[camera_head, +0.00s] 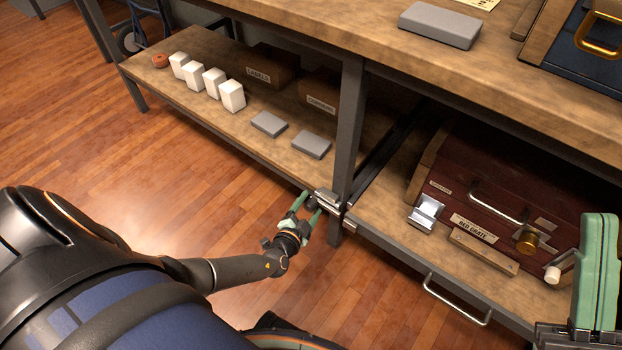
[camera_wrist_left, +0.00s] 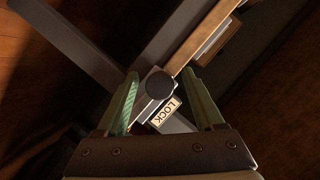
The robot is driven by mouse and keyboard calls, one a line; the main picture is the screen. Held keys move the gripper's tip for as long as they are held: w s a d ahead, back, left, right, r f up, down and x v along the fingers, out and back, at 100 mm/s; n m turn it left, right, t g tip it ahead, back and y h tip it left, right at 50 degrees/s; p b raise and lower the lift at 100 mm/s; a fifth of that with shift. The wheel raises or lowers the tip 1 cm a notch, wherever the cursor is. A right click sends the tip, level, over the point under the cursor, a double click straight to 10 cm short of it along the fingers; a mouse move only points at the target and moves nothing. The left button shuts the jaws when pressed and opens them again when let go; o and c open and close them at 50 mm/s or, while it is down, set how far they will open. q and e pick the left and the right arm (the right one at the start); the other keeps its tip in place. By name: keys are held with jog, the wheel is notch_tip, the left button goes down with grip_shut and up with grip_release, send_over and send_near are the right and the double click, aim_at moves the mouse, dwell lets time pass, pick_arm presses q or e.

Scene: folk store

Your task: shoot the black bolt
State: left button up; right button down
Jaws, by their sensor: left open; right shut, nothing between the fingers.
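The black bolt's round knob (camera_wrist_left: 160,85) shows in the left wrist view, on a metal plate beside a LOCK label (camera_wrist_left: 166,112). It lies between the two fingers of my left gripper (camera_wrist_left: 162,95), which is open; I cannot tell whether they touch it. In the head view my left gripper (camera_head: 304,206) is at the shelf's front edge, by the metal latch (camera_head: 329,201) at the foot of the middle post. The gripper partly hides the bolt there. My right gripper (camera_head: 598,225) is shut and empty at the right edge, in front of the red crate.
The red crate (camera_head: 455,185) sits on the lower right shelf, with a pull handle (camera_head: 456,300) below at the shelf front. White blocks (camera_head: 232,95) and grey slabs (camera_head: 269,124) lie on the lower left shelf. The middle post (camera_head: 347,125) stands close to my left gripper. The floor in front is clear.

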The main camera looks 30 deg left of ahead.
pick_arm(q)
grip_shut()
dwell(0.5)
dwell(0.8)
